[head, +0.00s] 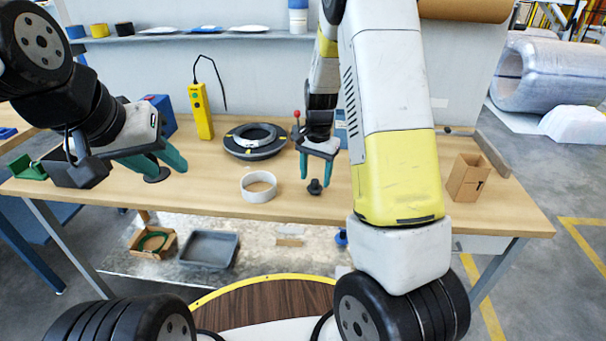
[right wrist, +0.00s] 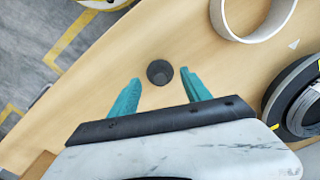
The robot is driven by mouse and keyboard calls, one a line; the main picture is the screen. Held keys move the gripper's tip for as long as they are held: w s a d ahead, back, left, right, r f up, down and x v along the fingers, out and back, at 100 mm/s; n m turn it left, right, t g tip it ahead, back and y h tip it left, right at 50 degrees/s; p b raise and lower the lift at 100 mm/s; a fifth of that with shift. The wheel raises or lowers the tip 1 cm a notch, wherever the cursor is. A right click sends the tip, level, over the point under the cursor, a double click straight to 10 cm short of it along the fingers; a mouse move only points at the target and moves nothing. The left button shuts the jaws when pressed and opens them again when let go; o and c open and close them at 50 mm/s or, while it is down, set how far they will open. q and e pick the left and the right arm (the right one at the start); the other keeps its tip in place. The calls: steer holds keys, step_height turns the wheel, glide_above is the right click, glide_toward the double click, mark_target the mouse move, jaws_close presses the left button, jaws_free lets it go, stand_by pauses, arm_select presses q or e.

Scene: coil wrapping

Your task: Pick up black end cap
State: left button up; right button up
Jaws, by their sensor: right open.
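The black end cap (head: 315,187) stands on the wooden table near its front edge, right of a white ring. In the right wrist view the end cap (right wrist: 160,72) is a small dark round piece just beyond the fingertips, centred between them. My right gripper (head: 316,176) is open and empty, pointing down above the cap; its teal fingers show in the right wrist view (right wrist: 162,82). My left gripper (head: 168,170) is spread open over the left of the table. A dark round piece (head: 157,175) shows by its fingertips; I cannot tell whether they touch.
The white ring (head: 259,187) lies left of the cap. A dark coil (head: 255,141) lies behind it. A yellow handheld device (head: 202,111) stands at the back. The table front around the cap is clear.

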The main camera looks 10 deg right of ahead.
mark_target(315, 180)
step_height(315, 180, down, 3)
steer(key=shift+w+f, duration=0.1)
steer(key=shift+f, duration=0.1)
steer(key=shift+c, duration=0.3)
steer(key=c, duration=1.1)
steer(key=shift+r, duration=0.2)
